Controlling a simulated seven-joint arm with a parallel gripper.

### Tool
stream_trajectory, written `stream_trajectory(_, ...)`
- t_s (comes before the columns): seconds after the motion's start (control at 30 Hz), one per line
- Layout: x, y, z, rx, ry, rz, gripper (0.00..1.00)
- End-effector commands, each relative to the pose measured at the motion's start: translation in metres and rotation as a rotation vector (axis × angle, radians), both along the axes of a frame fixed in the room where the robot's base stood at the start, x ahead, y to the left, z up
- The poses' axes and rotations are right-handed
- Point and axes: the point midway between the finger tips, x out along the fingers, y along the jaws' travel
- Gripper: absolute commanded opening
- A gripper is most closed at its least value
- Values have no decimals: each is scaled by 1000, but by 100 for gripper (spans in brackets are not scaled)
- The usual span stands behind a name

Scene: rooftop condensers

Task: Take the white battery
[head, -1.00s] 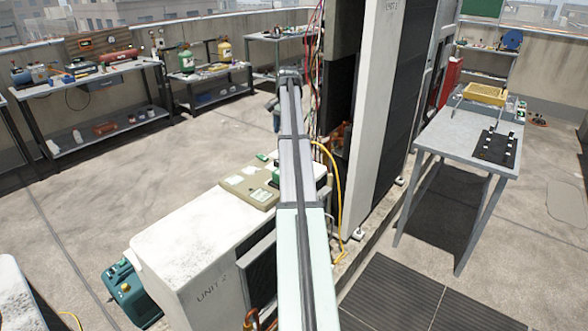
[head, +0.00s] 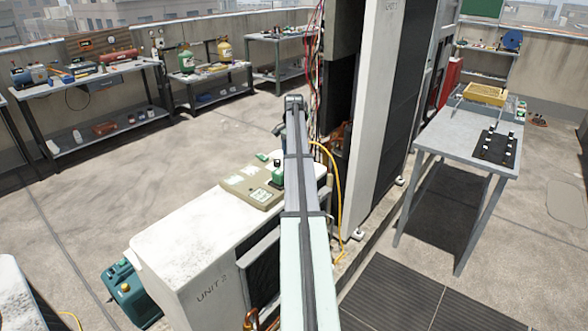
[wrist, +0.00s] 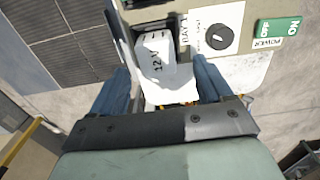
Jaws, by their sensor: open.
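The white battery (wrist: 155,57), a block marked 12V, sits in a dark bay of a panel in the wrist view, at the upper middle. My gripper (wrist: 160,68) is open, with its two blue fingers reaching toward the battery, one to each side in the picture. The fingers look apart from the battery; their height above it is hard to tell. The panel (wrist: 268,12) has a black knob (wrist: 219,37) on a white plate and a green POWER label (wrist: 277,29) right of the bay. In the head view I cannot make out the battery, and my arm hides part of the scene.
A white condenser, unit 2 (head: 185,230), stands at lower middle with a beige panel (head: 250,186) on top. A tall unit (head: 375,110) with a yellow hose (head: 337,190) rises right of my arm. A grey table (head: 450,135) stands further right. Open floor lies left.

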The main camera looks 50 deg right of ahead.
Motion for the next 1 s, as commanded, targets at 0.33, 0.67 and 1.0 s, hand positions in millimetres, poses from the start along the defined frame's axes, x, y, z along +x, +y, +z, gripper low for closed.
stream_trajectory(0.33, -3, 5, -41, 2, 1, 0, 79)
stream_trajectory(0.67, -3, 5, -48, 0, 0, 0, 78)
stream_trajectory(1.0, -3, 5, -48, 0, 0, 0, 45)
